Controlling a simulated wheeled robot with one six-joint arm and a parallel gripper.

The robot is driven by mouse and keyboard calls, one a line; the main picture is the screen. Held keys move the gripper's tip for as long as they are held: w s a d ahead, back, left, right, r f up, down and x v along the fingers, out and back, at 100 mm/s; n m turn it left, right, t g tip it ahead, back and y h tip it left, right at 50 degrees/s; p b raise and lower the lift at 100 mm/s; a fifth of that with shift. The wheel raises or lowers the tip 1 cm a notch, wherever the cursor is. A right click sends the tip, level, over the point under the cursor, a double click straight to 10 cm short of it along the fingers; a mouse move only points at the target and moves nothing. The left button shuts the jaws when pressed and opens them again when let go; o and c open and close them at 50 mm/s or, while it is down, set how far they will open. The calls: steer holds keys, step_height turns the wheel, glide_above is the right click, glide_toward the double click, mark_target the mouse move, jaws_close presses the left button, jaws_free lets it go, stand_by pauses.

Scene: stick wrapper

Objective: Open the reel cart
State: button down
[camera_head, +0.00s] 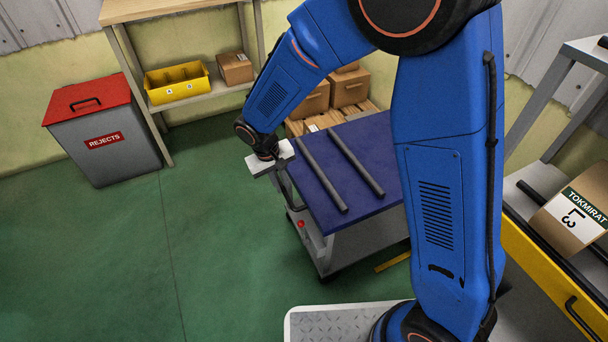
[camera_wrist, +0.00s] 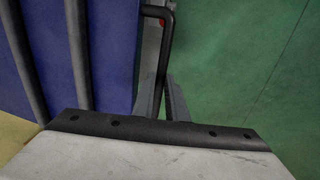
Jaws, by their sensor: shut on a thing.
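A grey cart (camera_head: 347,247) with a dark blue top (camera_head: 317,190) stands at the middle of the head view. I see no label on it, so I cannot tell for sure that it is the reel cart. A black bent handle (camera_wrist: 166,40) is on the cart's side. My gripper (camera_wrist: 162,92) is shut on this handle, with one finger on each side of it. In the head view, my gripper (camera_head: 284,182) is at the cart's left edge, and its fingertips are small and partly hidden. A red button (camera_head: 301,224) sits low on the cart's side.
Two dark rods (camera_head: 355,165) lie on the blue top. A grey rejects bin (camera_head: 107,150) with a red lid stands far left. A shelf (camera_head: 190,90) holds a yellow tray (camera_head: 177,83). A yellow drawer (camera_head: 545,272) is at right. Green floor (camera_head: 120,250) left of the cart is clear.

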steer(key=s+a, duration=0.2)
steer(key=a, duration=0.4)
steer(key=shift+s+a, duration=0.35)
steer(key=shift+a, duration=0.05)
steer(key=c, duration=1.8)
jaws_free()
steer(key=shift+o, duration=0.2)
steer(key=shift+r, duration=0.1)
steer(key=s+a+r, duration=0.1)
steer(key=a+r, duration=0.2)
steer(key=r, duration=1.4)
steer(key=shift+s, duration=0.15)
